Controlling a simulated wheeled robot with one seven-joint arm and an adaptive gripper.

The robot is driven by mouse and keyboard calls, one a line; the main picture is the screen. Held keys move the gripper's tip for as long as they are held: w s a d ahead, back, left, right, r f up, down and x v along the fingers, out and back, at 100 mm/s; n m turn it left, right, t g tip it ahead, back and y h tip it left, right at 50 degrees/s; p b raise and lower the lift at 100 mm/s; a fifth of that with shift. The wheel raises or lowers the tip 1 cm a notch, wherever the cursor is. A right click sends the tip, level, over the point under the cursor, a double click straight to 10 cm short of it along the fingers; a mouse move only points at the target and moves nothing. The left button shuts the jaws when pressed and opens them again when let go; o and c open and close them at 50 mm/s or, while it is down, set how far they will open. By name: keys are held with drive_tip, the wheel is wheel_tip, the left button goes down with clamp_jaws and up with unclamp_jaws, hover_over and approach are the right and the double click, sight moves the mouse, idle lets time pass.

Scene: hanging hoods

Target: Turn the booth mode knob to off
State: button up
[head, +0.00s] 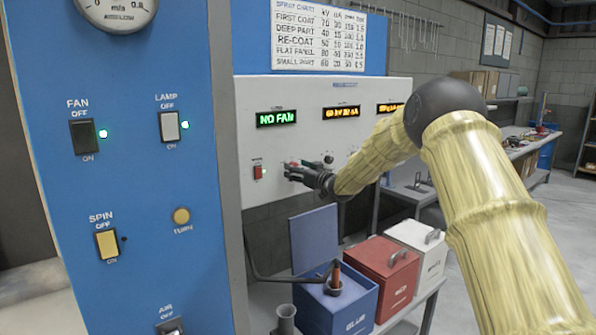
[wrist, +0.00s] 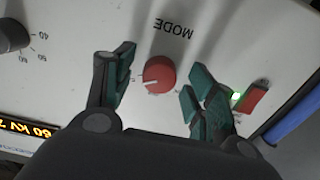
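The red mode knob (wrist: 158,75) sits on the white control panel (wrist: 60,85), with the word MODE printed beside it, upside down in the wrist view. A white pointer line shows on the knob's left side; the marks around it are too small to read. My gripper (wrist: 158,92) is open, with a finger on each side of the knob and gaps visible between. I cannot tell how far the fingertips are from the panel. In the head view my gripper (head: 300,172) is at the panel front and mostly hides the knob.
A red switch (wrist: 254,97) with a green light is close to the right finger. A dark knob (wrist: 12,36) is at the left. Displays above read NO FAN (head: 276,118) and amber figures. Below stand a blue box (head: 340,308), a red box (head: 381,275) and a white box (head: 418,248).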

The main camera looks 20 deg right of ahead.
drive_tip(key=c, duration=1)
drive_tip(key=shift+d+n+b, duration=0.1)
drive_tip(key=shift+n+b, duration=5.25)
drive_tip(key=shift+n, duration=0.55)
drive_tip(key=o, duration=1.1)
drive_tip(key=shift+c, duration=0.2)
